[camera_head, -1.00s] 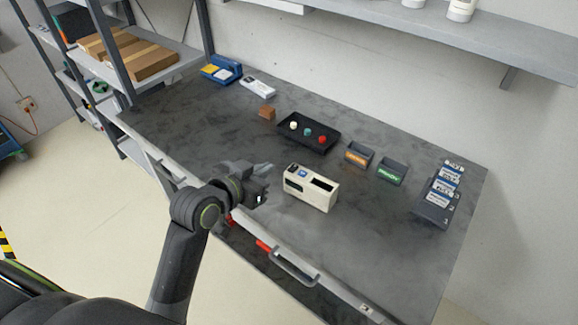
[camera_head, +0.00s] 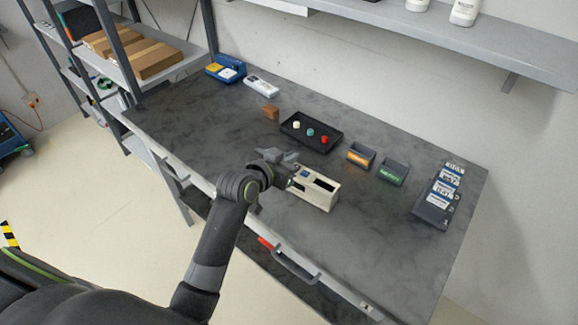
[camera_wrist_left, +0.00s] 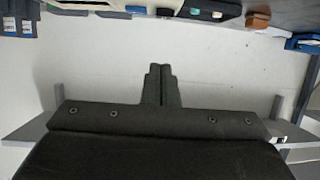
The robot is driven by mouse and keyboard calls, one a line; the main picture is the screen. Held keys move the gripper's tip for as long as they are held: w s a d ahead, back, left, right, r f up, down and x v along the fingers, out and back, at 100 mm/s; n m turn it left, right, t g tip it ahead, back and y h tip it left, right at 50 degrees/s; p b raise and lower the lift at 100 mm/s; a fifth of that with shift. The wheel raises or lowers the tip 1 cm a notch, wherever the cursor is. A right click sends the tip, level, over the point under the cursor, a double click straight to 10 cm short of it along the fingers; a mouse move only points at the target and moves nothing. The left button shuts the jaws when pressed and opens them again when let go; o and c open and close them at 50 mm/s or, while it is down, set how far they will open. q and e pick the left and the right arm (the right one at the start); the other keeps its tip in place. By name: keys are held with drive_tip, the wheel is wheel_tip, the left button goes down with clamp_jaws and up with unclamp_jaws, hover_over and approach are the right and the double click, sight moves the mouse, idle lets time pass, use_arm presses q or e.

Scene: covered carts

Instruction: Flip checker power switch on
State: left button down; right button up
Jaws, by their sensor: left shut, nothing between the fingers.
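The checker, a cream box (camera_head: 313,190) with dark openings and a small blue patch on top, stands near the front edge of the dark table in the head view. Its left end is partly covered by my left gripper (camera_head: 287,160), which is at or just above that end. I cannot tell whether they touch. The power switch cannot be made out. In the left wrist view the left gripper (camera_wrist_left: 160,70) has its fingers together with nothing between them. My right gripper is not in view.
The dark table (camera_head: 390,255) holds a black tray (camera_head: 297,139) with coloured knobs, two small bins (camera_head: 360,155), a dark rack with labels (camera_head: 434,205), a brown block (camera_head: 270,113) and a blue device (camera_head: 226,68). A drawer handle (camera_head: 297,268) is at the front edge.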

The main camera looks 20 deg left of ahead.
use_arm(q)
wheel_tip(320, 180, down, 4)
drive_tip(key=shift+f+p, duration=0.1)
drive_tip(key=shift+p, duration=0.25)
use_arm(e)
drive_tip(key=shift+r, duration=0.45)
